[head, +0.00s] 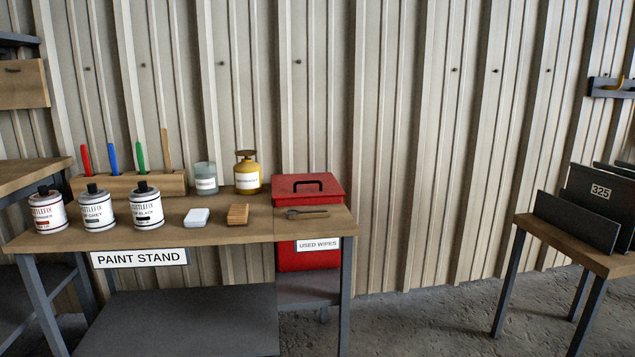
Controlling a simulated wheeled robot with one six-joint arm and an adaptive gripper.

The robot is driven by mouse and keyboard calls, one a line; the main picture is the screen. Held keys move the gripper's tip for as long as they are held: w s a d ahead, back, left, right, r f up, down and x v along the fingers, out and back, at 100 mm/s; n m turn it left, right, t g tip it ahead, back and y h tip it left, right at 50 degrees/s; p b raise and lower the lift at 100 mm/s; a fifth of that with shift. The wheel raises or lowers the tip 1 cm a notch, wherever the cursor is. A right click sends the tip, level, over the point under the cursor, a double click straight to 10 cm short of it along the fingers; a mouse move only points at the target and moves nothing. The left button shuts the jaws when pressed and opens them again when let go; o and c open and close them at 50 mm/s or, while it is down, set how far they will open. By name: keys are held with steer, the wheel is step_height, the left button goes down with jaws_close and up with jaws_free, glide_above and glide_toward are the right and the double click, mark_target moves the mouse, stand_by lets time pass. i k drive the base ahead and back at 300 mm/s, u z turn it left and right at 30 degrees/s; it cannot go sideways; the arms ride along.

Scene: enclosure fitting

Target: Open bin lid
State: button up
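A red bin (308,260) stands behind the right end of the paint stand, with a white "USED WIPES" label (318,245) in front of it. Its red lid (290,188) lies flat on top and looks shut. The bench top hides the middle of the bin. My gripper is not in view.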

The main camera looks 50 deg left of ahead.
mark_target(305, 179)
steer(key=u, duration=2.1)
